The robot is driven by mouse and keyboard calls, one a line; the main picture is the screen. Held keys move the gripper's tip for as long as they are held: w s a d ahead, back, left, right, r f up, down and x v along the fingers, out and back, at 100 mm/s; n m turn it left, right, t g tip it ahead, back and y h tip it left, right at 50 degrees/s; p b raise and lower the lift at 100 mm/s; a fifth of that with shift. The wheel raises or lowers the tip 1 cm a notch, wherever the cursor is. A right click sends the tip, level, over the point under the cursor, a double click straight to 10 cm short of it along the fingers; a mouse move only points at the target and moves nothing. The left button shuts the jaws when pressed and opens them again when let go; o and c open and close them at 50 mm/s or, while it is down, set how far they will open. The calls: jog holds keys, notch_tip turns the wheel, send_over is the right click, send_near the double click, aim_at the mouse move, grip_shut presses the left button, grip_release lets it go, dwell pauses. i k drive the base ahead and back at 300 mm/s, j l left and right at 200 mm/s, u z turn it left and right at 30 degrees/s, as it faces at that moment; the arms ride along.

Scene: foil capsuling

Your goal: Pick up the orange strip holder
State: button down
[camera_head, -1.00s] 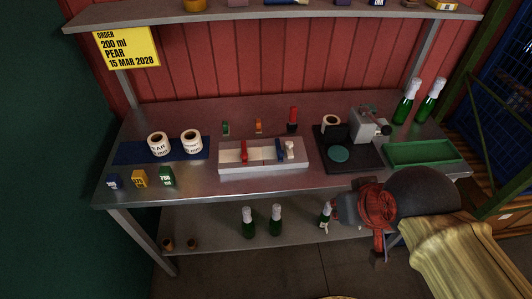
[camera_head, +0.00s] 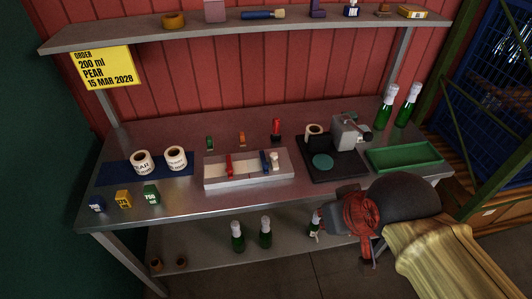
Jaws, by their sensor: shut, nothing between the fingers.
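The small orange strip holder (camera_head: 242,139) stands upright towards the back of the metal workbench, behind the white tray. A similar green holder (camera_head: 210,143) stands to its left, and a taller red item (camera_head: 276,129) to its right. My gripper (camera_head: 369,258) is at the front right, past the bench's front edge and well away from the orange holder. It hangs below my red wrist, is partly hidden by my arm, and is shut and empty.
A white tray (camera_head: 212,180) with red and blue pieces lies before the holder. A black-based machine (camera_head: 330,174) and green tray (camera_head: 405,164) are at right. Label rolls (camera_head: 141,162) and small boxes (camera_head: 123,199) are at left. An upper shelf (camera_head: 120,38) overhangs the back.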

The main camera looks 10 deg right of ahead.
aim_at(241, 137)
jog(key=i+j+u, duration=0.25)
jog(key=i+u, duration=0.6)
jog(key=i, duration=0.3)
